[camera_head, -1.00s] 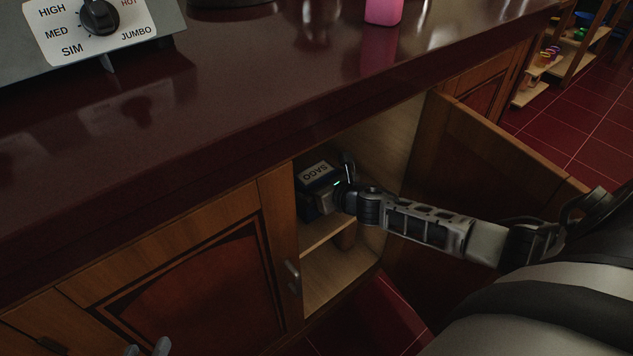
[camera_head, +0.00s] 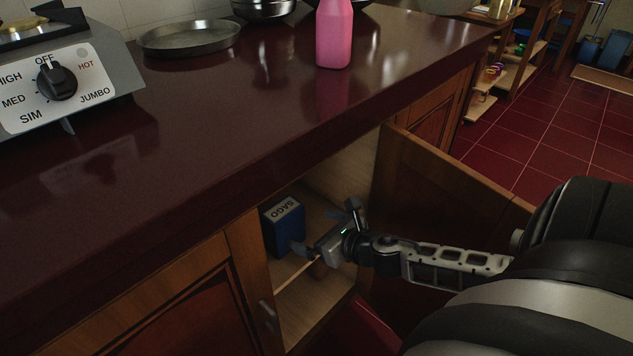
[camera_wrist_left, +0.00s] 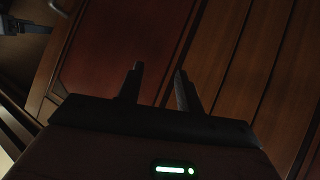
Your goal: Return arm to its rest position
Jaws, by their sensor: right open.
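My right arm comes in from the right in the head view. Its right gripper (camera_head: 331,228) is open and empty at the mouth of the open cabinet, its fingers apart. A blue box labelled SAGO (camera_head: 287,228) stands on the cabinet shelf (camera_head: 290,270), just left of the gripper and apart from its upper finger. Whether the lower finger touches the box I cannot tell. My left gripper (camera_wrist_left: 159,70) shows only in the left wrist view, with its two fingers apart and nothing between them, in front of wooden panels.
The open cabinet door (camera_head: 450,185) stands close behind and right of my right arm. The dark red counter (camera_head: 220,120) overhangs the cabinet. On it are a pink bottle (camera_head: 334,35), a metal pan (camera_head: 190,38) and a dial appliance (camera_head: 60,85). The red tiled floor (camera_head: 550,130) is clear at right.

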